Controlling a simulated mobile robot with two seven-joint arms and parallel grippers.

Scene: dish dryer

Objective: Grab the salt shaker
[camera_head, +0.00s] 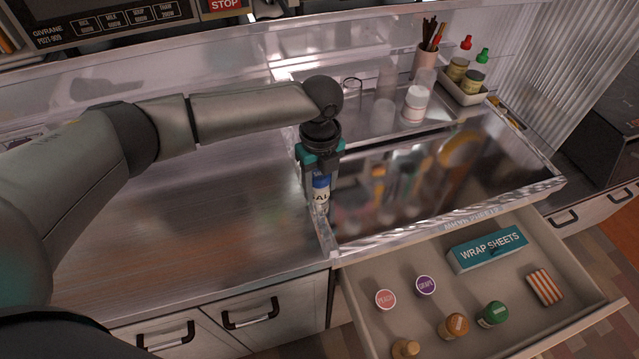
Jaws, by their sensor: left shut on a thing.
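The salt shaker (321,197) is a small upright container with a blue band and a white label with dark letters, of which "AL" shows. My left gripper (320,178) points down over it and is shut on it, with the fingers covering its upper part. The shaker is at the left rim of the metal basin (348,247); I cannot tell whether its base touches the surface below. My right gripper is not in view.
An open drawer (400,290) below holds a wrap sheets box (488,250), several small jars and a striped packet (544,287). A white bottle (415,104), a utensil cup (427,62) and a sauce tray (463,92) stand behind. The left counter (190,220) is clear.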

